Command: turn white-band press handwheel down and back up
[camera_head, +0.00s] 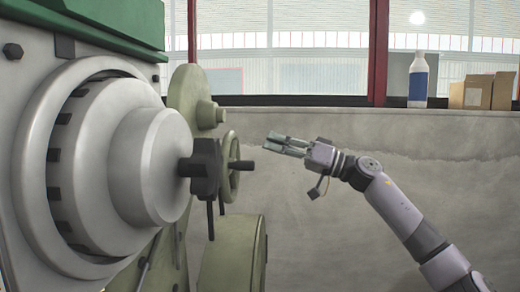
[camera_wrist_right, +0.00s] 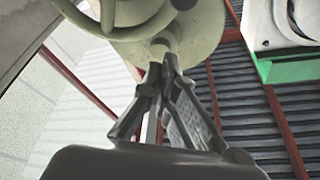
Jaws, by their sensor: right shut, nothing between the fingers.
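An olive-green machine with a handwheel (camera_head: 231,166) stands behind the large grey chuck in the head view. I cannot make out a white band on it. My right gripper (camera_head: 271,144) is to the right of the handwheel in that picture, with its fingers pointing left and a visible gap between. In the right wrist view, the shut, empty fingertips (camera_wrist_right: 162,66) point at rounded olive-green parts (camera_wrist_right: 175,28), close to a small round knob (camera_wrist_right: 166,44). I cannot tell whether they touch. The chuck partly hides the green machine. My left gripper is not in view.
The large grey chuck (camera_head: 160,165) with its dark jaw block (camera_head: 203,170) fills the left of the head view. A white bottle with a blue label (camera_head: 418,82) and cardboard boxes (camera_head: 480,92) stand on the wall ledge. The grey wall (camera_head: 330,230) behind my arm is bare.

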